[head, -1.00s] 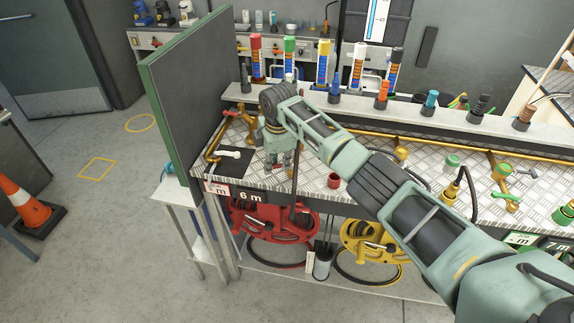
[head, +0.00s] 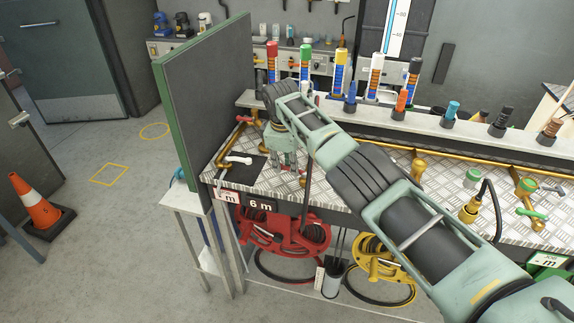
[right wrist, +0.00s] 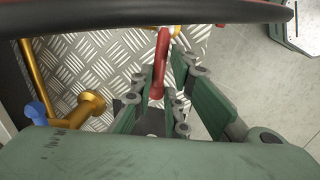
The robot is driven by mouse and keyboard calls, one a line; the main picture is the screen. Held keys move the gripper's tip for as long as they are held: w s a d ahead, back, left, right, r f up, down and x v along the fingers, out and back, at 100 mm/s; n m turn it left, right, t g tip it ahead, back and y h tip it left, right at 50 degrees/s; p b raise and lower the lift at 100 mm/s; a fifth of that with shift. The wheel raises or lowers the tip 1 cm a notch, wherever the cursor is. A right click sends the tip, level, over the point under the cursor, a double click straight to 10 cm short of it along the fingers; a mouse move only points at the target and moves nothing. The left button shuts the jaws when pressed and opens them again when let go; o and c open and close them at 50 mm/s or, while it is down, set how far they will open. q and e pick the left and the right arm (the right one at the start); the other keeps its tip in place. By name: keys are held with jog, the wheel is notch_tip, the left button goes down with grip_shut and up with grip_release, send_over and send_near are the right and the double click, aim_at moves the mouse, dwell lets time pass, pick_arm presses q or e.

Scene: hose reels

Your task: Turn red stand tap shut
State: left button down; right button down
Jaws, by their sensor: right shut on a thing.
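My right gripper (head: 287,160) points down over the left end of the metal-topped bench (head: 345,190). In the right wrist view its fingers (right wrist: 160,98) are closed around a red lever (right wrist: 161,60), the tap's handle. The tap's body under the lever is mostly hidden by the fingers. In the head view my gripper and arm hide that lever. Another red handle (head: 244,119) sits on brass pipework to the gripper's left. My left gripper is not in view.
A grey panel with a green edge (head: 207,95) stands at the bench's left end. A white spout (head: 237,160) lies close left of my gripper. A red hose reel (head: 285,232) and a yellow one (head: 380,268) hang below. Brass pipe (right wrist: 85,110) is beside the fingers.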

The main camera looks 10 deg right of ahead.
jog(key=shift+w+r, duration=0.15)
jog(key=shift+r, duration=0.05)
jog(key=c, duration=1.9)
grip_release()
jog(key=shift+c, duration=0.2)
jog(key=shift+o, duration=0.5)
jog(key=shift+f, duration=0.1)
notch_tip(320, 180, up, 12)
jog(key=s+a, duration=0.1)
jog(key=s, duration=0.1)
jog(key=shift+f, duration=0.15)
